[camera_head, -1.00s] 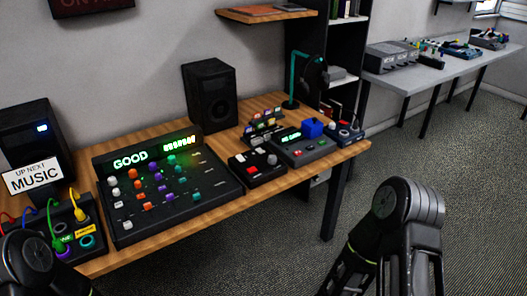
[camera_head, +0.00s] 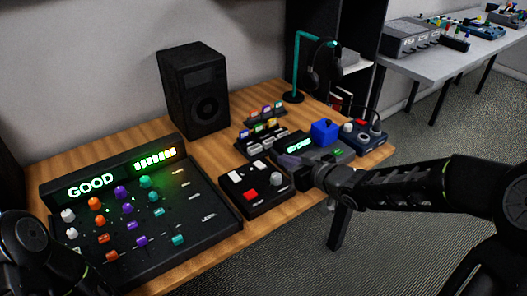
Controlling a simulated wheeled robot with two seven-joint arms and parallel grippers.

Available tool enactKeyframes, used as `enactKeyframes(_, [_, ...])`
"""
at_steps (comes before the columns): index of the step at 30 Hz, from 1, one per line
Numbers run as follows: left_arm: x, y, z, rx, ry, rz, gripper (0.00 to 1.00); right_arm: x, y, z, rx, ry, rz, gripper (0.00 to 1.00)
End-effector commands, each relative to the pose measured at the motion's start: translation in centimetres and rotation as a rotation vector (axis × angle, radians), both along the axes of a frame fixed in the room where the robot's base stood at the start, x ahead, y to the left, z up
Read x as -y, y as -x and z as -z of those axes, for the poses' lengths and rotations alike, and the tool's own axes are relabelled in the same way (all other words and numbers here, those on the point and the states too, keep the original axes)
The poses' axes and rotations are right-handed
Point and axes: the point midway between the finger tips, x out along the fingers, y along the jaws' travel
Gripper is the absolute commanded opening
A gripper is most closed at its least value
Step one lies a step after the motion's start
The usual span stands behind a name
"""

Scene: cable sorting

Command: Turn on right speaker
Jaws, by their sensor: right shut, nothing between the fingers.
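The right speaker (camera_head: 193,92) is a black box standing upright at the back of the wooden desk. Its front has a round cone and a dark panel above it, with no light showing. My right arm comes in from the right. My right gripper (camera_head: 287,160) is shut and empty, low over the desk in front and to the right of the speaker, and clear of it. It partly hides the small device with a green display. Part of my left arm shows at the bottom left, but its gripper is out of view.
A mixer (camera_head: 140,215) with colored knobs reads GOOD at the front left. A small black box (camera_head: 252,190) with red and white buttons lies near the gripper. A teal headphone stand (camera_head: 297,70) and a blue cube (camera_head: 324,132) stand to the right. Bare desk surrounds the speaker's base.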

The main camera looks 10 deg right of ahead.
Motion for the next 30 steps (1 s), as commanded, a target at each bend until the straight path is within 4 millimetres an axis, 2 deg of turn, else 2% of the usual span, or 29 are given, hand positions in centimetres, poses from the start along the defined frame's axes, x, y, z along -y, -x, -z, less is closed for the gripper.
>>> enactKeyframes(17, [0.0, 0.1, 0.2, -0.001, 0.000, 0.000, 0.43, -0.4, -0.3, 0.2, -0.002, -0.015, -0.008, 0.00])
enactKeyframes(23, [0.0, 0.1, 1.2, -0.001, 0.000, 0.001, 0.43, -1.2, -2.1, 1.3, -0.004, -0.017, -0.009, 0.00])
enactKeyframes(30, [0.0, 0.1, 2.5, -0.001, -0.001, 0.001, 0.43, -2.9, -6.1, 3.0, -0.003, -0.018, -0.011, 0.00])
